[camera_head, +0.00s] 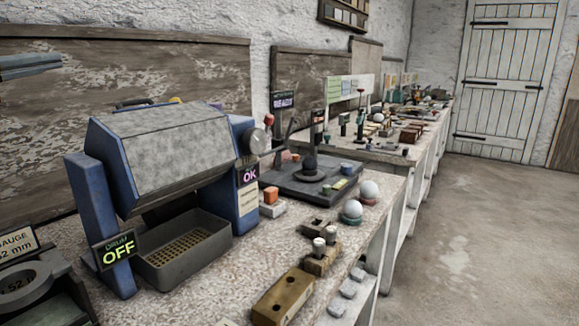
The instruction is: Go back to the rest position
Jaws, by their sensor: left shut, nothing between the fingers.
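My left gripper (54,64) shows at the upper left edge of the head view as a grey metal piece, its fingers shut and empty. It is in the air, in front of the wooden back board and clear of the bench. Only its front end is in the picture. My right gripper is not in view. Two white plaster spheres sit on small coloured rests near the bench's front edge, one farther back (369,189) and one nearer (352,209). No gripper is near them.
A blue drum machine (94,215) with an "OFF" sign stands on the bench, a perforated tray (228,236) beneath its drum. A gauge (32,285) is at lower left. A wooden block (283,296) lies in front. Benches run back toward a white door (505,80); the floor at right is clear.

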